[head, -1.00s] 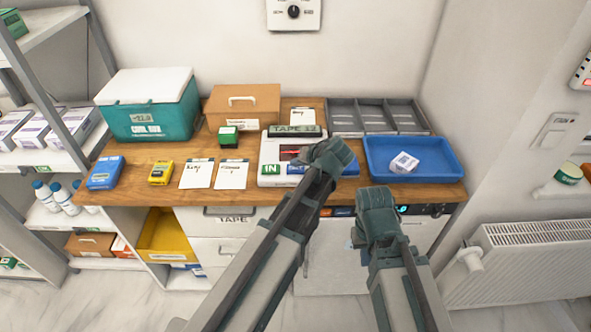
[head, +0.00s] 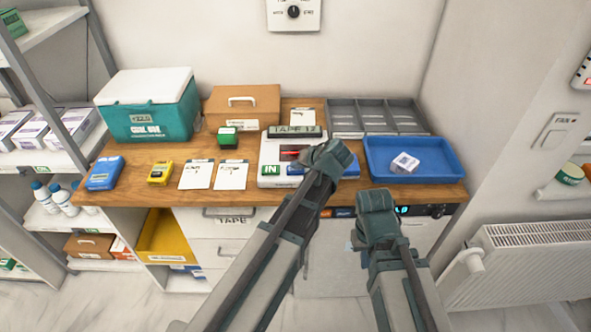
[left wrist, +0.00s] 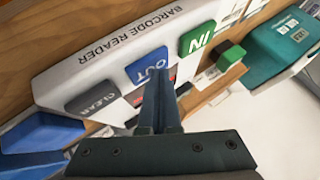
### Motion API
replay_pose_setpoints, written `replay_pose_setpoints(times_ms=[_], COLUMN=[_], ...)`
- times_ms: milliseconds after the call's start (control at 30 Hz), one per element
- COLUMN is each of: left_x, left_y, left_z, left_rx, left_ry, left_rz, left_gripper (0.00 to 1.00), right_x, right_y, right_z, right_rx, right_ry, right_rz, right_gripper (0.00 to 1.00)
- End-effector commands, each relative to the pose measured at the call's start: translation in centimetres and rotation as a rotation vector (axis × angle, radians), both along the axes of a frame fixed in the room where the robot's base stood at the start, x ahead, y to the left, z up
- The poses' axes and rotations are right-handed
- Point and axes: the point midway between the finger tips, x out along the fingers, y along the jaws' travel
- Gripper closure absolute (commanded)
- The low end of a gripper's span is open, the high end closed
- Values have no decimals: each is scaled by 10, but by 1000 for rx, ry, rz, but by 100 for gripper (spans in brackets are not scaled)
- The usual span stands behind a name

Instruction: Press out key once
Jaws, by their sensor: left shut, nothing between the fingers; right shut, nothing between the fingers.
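The barcode reader (head: 266,152) is a white box on the wooden counter, with a dark display (head: 295,131) at its back. The display's digits are too blurred to read surely. In the left wrist view the blue OUT key (left wrist: 147,64) lies between the green IN key (left wrist: 197,39) and the grey CLEAR key (left wrist: 92,98). My left gripper (left wrist: 160,74) is shut and empty, its tips at the edge of the OUT key; contact cannot be told. In the head view my left gripper (head: 326,158) hides part of the reader. My right gripper (head: 376,203) is shut and empty before the counter's front edge.
Cards (head: 231,175), a yellow device (head: 160,173) and a teal cool box (head: 148,108) are to the left.

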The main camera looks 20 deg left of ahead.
Motion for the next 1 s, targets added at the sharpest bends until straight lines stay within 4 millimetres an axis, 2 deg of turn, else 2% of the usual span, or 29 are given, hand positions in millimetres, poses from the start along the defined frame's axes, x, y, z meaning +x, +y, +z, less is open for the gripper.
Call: replay_pose_setpoints(times_ms=[633,1000], left_x=[0,0], left_y=[0,0], left_z=[-4,13], left_rx=[0,0], left_ry=[1,1], left_rz=[1,1], left_gripper=[100,100], right_x=[0,0], right_y=[0,0], right_z=[-4,13], right_rx=[0,0], right_ry=[0,0], right_rz=[0,0], right_gripper=[100,100])
